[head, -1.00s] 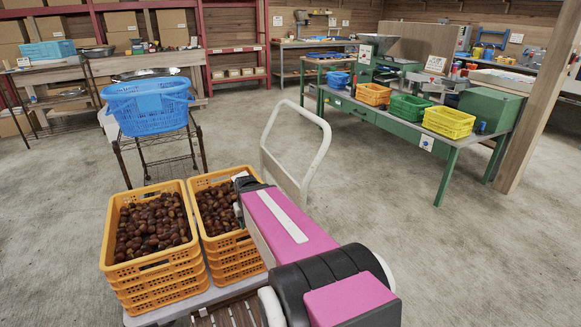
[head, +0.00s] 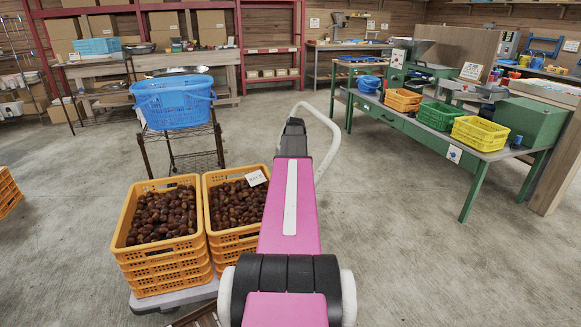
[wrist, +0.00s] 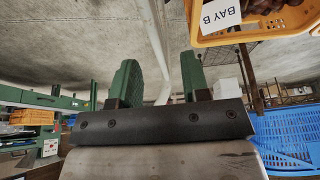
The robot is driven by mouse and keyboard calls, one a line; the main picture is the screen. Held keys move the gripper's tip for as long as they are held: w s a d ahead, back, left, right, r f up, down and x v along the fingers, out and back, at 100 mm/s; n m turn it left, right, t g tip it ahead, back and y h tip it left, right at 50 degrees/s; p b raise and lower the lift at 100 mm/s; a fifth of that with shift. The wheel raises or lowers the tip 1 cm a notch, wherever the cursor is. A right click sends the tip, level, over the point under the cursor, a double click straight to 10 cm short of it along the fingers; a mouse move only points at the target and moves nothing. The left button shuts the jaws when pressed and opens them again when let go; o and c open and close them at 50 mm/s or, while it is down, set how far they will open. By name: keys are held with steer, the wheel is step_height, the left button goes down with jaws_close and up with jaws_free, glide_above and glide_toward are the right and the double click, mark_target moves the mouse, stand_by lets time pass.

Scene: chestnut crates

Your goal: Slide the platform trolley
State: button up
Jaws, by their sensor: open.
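The platform trolley has a grey deck (head: 172,299) at lower left in the head view, with two stacks of orange crates (head: 162,262) full of chestnuts on it. Its white looped handle (head: 331,150) rises behind my arm. My gripper (head: 294,122) is beside the handle's upper left part; my pink arm hides the handle's lower part. In the wrist view, turned upside down, the green fingers of my gripper (wrist: 161,75) are open, and the white handle tube (wrist: 157,45) shows between them. I cannot tell whether they touch it.
A blue basket (head: 175,104) sits on a wire rack behind the trolley. A green workbench (head: 420,125) with coloured baskets stands at right. More orange crates (head: 7,192) are at the left edge. Concrete floor (head: 430,270) is clear at front right.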

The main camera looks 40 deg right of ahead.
steer(key=shift+d+r, duration=0.2)
steer(key=shift+d, duration=0.65)
steer(key=shift+d+f, duration=0.1)
steer(key=shift+d, duration=0.1)
steer(key=x, duration=1)
steer(key=shift+f, duration=0.2)
steer(key=shift+d, duration=0.1)
jaws_close()
